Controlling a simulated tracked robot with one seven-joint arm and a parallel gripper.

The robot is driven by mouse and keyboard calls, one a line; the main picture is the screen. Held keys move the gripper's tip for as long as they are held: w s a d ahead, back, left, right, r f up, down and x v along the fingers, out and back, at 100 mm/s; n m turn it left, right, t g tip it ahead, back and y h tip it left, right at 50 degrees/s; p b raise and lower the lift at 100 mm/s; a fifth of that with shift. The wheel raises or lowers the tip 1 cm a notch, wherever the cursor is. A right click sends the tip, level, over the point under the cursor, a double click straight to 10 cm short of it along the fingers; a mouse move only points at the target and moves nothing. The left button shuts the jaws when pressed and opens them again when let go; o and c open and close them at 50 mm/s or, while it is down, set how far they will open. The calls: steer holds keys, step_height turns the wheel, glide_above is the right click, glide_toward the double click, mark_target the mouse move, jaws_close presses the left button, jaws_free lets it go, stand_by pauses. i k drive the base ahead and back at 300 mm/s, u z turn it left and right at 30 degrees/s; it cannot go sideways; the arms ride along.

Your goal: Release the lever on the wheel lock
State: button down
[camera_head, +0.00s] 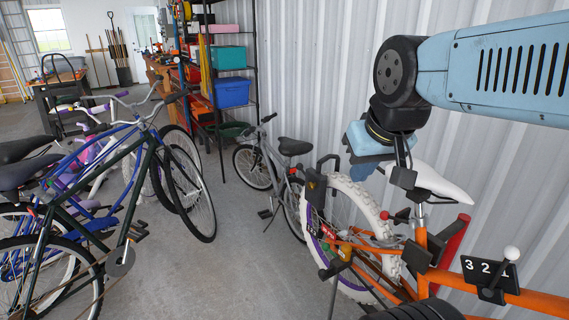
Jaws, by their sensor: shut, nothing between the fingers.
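An orange bicycle (437,256) with a white-tyred wheel (367,203) stands at the right. A black lock-like part (316,185) with a bent bar sits at the left edge of that wheel; I cannot tell for sure that it is the wheel lock, and no lever on it is clear. A white-knobbed lever (511,254) stands beside a black plate marked 3 2 1 on the orange frame. My gripper (362,168) hangs from the light blue arm, above the wheel and right of the black part. It is shut and empty; its fingers are small and partly hidden.
A grey bicycle (265,160) leans near the corrugated metal wall (318,80). Several bicycles, including a dark green one (120,165), crowd the left. Shelves hold a blue bin (232,92). Concrete floor (235,250) is clear between the bicycles.

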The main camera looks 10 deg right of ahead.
mark_target(300, 166)
steer(key=z, duration=1.5)
steer(key=k, duration=0.75)
steer(key=u, duration=1.95)
steer(key=i, duration=1)
steer(key=u, duration=0.05)
